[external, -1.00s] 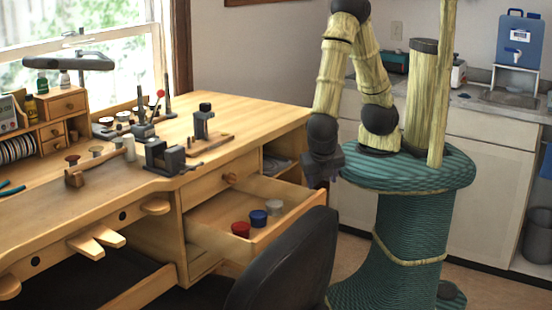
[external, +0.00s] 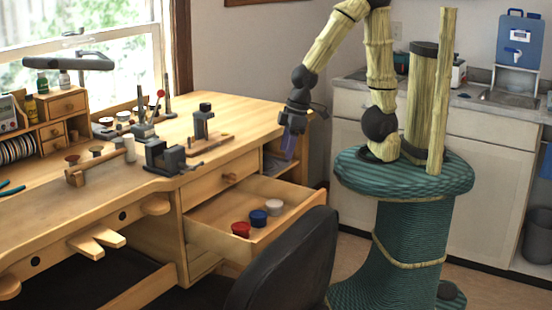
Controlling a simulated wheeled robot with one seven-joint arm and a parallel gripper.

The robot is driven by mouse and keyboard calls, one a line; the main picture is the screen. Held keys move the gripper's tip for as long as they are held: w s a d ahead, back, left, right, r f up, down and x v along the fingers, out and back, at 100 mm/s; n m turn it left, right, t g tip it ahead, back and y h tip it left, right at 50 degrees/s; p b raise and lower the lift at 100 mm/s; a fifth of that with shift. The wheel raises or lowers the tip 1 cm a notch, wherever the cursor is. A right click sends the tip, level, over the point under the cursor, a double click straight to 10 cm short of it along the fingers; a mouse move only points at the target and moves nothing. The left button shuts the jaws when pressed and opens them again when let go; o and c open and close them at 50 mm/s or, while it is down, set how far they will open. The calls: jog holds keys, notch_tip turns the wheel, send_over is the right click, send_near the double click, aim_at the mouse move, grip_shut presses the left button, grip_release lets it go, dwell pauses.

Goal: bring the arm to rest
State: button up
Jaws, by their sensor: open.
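My arm reaches left from its teal base, bent at a high elbow, with the wrist hanging down. My gripper (external: 288,154) points downward at the right end of the wooden workbench (external: 255,108), in front of the open cubby below its top. It is open and I see nothing held in it. Its fingers are small and dark bluish here, so their exact gap is hard to make out. The open drawer (external: 215,236) lies below and to the left of it, with a red cup (external: 241,229), a blue cup (external: 258,217) and a white cup (external: 274,207) inside.
A dark chair back (external: 285,268) stands in front of the drawer. A small vise (external: 165,157) and a dark stand (external: 203,122) are on the bench. A counter with a sink (external: 508,97) is behind my base. The air above the drawer is clear.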

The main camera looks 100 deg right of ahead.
jog(key=w+p+v, duration=0.3)
jog(key=p+v, duration=0.9)
jog(key=v, duration=0.1)
jog(key=shift+r, duration=0.25)
